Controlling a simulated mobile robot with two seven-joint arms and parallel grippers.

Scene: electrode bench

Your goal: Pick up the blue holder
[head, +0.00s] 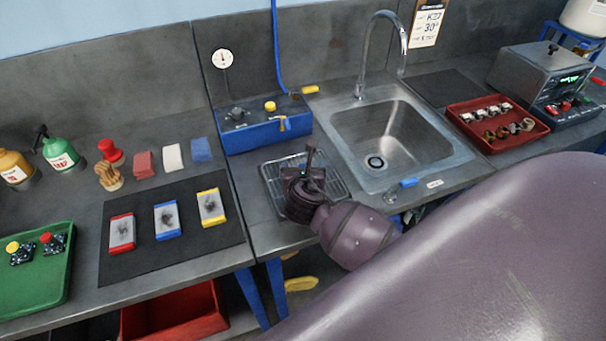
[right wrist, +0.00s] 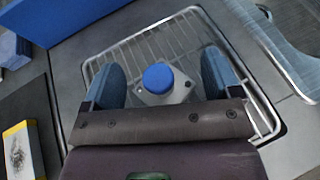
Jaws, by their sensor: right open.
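The blue holder (right wrist: 158,84) has a round blue top on a grey, angular body. In the right wrist view it sits on the wire rack (right wrist: 95,67), between the two fingers of my right gripper (right wrist: 160,80). The fingers are apart, with a visible gap on either side of the holder. In the head view my right gripper (head: 303,172) is over the same rack (head: 341,178) and hides the holder. My left gripper is not in view.
A blue box (head: 268,127) with knobs stands behind the rack, and a sink (head: 392,135) is to its right. A black mat (head: 118,262) with coloured blocks lies to the left. A green tray (head: 52,292) holds holders with yellow and red tops.

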